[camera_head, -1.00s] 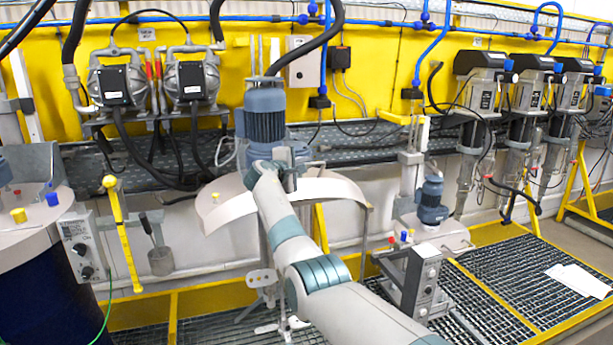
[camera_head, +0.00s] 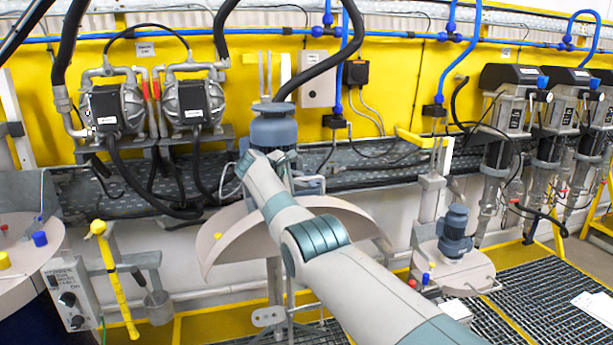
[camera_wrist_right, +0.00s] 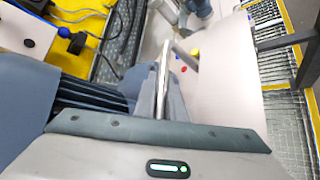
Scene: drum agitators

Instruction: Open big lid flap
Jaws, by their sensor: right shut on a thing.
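The big lid (camera_head: 340,215), a pale curved plate under a blue-grey motor (camera_head: 274,128), is in the middle of the head view. Its left part (camera_head: 225,240) shows as a broad tilted half disc. My right arm crosses in front, and its wrist hides the middle of the lid. My right gripper (camera_wrist_right: 165,95) is shut on a thin pale bar (camera_wrist_right: 164,65), seen edge-on in the wrist view. I cannot tell how this bar joins the flap. A wide pale surface (camera_wrist_right: 232,70) lies right of it. My left gripper is not in view.
A smaller lid with a motor (camera_head: 454,232) stands to the right, above metal grating (camera_head: 540,295). A yellow-handled bar (camera_head: 112,275) and a drum top (camera_head: 25,240) are at the left. Pumps (camera_head: 195,105) and hoses hang on the yellow wall behind.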

